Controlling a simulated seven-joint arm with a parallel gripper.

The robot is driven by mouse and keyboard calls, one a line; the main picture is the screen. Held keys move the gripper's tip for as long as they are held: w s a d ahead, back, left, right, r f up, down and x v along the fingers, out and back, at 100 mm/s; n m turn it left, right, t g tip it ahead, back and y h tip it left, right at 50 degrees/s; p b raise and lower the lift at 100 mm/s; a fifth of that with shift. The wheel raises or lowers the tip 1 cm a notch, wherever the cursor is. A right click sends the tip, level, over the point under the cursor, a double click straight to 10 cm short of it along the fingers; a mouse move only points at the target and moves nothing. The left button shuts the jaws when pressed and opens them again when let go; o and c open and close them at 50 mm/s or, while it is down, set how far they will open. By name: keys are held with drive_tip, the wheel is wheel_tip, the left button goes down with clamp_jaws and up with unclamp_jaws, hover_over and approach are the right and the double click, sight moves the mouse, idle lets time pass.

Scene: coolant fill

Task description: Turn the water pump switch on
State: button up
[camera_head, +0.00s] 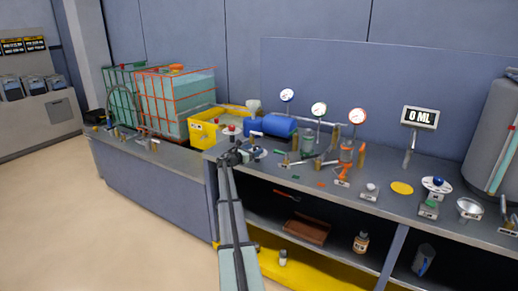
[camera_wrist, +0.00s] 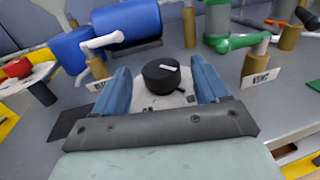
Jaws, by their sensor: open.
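In the wrist view a round black knob (camera_wrist: 160,76) with a short white mark on its top sits on a pale round base; it looks like the pump switch, though I see no readable label on it. My gripper (camera_wrist: 160,66) is open, with one blue finger on each side of the knob. I cannot tell whether the fingers touch it. In the head view my gripper (camera_head: 240,157) is low over the left end of the bench, in front of the blue pump cylinder (camera_head: 270,126). The knob is hard to make out there.
Blue cylinders (camera_wrist: 128,20) and a white-handled valve (camera_wrist: 100,42) stand close behind the left finger. A green pipe (camera_wrist: 230,42) is behind the right finger. A red knob (camera_wrist: 17,68) is at far left. A yellow tub (camera_head: 203,133) stands left.

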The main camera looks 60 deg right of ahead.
sight(259, 147)
drive_tip(key=shift+s+d, duration=0.25)
drive_tip(key=shift+d, duration=0.85)
drive_tip(key=shift+s+d, duration=0.2)
drive_tip(key=shift+d, duration=0.9)
drive_tip(key=c, duration=1)
